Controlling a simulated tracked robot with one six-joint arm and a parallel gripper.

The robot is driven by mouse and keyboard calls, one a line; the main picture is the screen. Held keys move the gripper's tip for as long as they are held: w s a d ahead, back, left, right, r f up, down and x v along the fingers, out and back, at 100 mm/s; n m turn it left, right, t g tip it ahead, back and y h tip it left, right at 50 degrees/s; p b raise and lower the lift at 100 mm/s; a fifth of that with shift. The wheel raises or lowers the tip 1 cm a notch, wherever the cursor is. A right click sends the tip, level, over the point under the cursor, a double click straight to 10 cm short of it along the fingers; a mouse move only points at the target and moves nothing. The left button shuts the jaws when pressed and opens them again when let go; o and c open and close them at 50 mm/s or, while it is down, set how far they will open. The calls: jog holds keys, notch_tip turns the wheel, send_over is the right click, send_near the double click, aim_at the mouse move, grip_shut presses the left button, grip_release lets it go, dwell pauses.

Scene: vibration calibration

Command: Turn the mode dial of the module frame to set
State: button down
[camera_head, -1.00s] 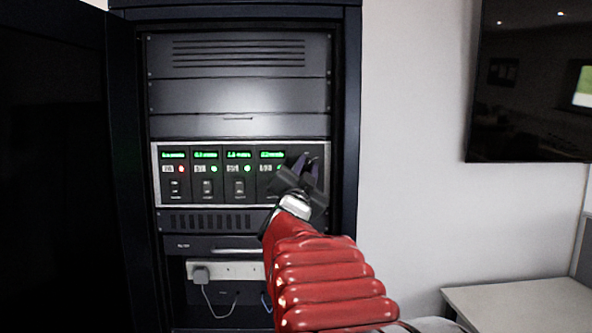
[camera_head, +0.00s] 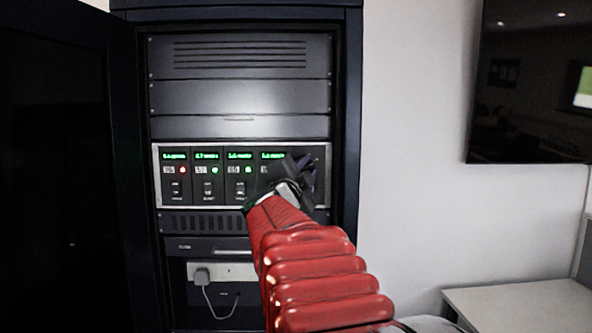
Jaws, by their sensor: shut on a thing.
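The module frame (camera_head: 155,180) is a light-edged unit across the middle of the rack, with several dark modules showing green displays. The left module (camera_head: 173,180) has a red lamp; the others that I can see have green lamps. My gripper (camera_head: 304,168) is at the right end of the frame, at the panel right of the displays. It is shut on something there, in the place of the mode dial. The dial itself is hidden behind my gripper, so I cannot see its setting.
The rack cabinet (camera_head: 347,120) surrounds the frame, with its dark door (camera_head: 55,180) open at left. A white socket strip (camera_head: 235,271) with a plug (camera_head: 201,276) and cable is below. A wall screen (camera_head: 530,80) and a white desk (camera_head: 520,305) are at right.

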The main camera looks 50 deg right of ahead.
jog(key=shift+s+d, duration=0.1)
jog(key=shift+s, duration=0.05)
jog(key=c, duration=1.5)
grip_release()
jog(key=v, duration=1.4)
jog(key=shift+f, duration=0.1)
